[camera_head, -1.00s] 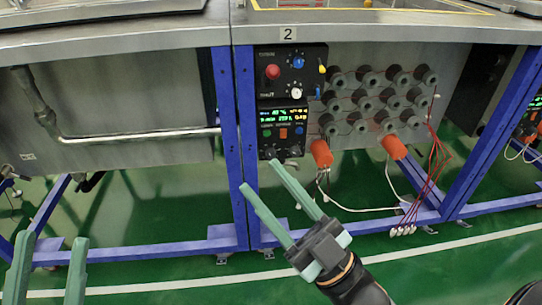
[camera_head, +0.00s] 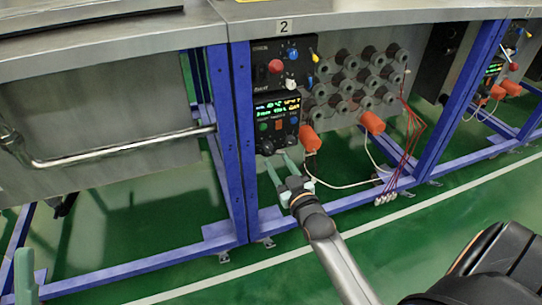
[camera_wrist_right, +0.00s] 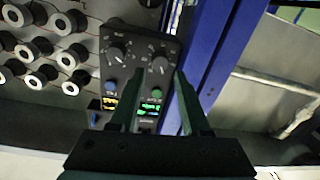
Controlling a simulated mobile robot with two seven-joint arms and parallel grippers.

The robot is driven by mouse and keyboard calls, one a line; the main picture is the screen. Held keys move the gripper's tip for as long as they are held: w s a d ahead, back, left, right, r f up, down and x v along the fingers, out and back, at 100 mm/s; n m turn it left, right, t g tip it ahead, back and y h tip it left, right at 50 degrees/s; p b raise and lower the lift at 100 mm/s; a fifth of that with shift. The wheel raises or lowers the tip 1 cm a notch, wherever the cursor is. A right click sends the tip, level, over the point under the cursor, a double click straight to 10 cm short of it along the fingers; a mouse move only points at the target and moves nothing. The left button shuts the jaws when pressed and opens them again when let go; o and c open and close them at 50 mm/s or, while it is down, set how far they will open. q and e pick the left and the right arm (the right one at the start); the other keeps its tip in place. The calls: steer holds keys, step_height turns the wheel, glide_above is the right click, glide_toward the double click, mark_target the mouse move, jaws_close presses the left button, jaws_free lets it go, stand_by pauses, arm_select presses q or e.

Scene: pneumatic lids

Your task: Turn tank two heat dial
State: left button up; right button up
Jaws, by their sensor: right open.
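The tank with the "2" label (camera_head: 283,27) carries a black control panel (camera_head: 262,108) with lit displays. Two dark dials sit at its lower edge, and I cannot read which is the heat dial. The left one (camera_head: 267,147) also shows in the right wrist view (camera_wrist_right: 160,63), turned over, ahead of the gap between my fingers. The other dial (camera_wrist_right: 116,52) is beside it. My right gripper (camera_head: 277,159) is open and empty, just below and in front of the panel. My left gripper (camera_head: 25,275) shows only partly at the lower left edge.
An upper panel with a red button (camera_head: 275,66) sits above. Several round grey fittings (camera_head: 365,73), orange connectors (camera_head: 373,123) and red wires (camera_head: 412,130) are to the right. A blue frame leg (camera_head: 232,140) stands close left of the panel. Green floor is free in front.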

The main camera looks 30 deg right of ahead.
mark_target(269, 149)
steer(key=w, duration=0.1)
steer(key=w+b, duration=0.1)
steer(key=w, duration=0.1)
steer(key=w+d, duration=0.1)
steer(key=w, duration=0.1)
steer(key=shift+c, duration=0.3)
jaws_close()
steer(key=shift+r, duration=0.1)
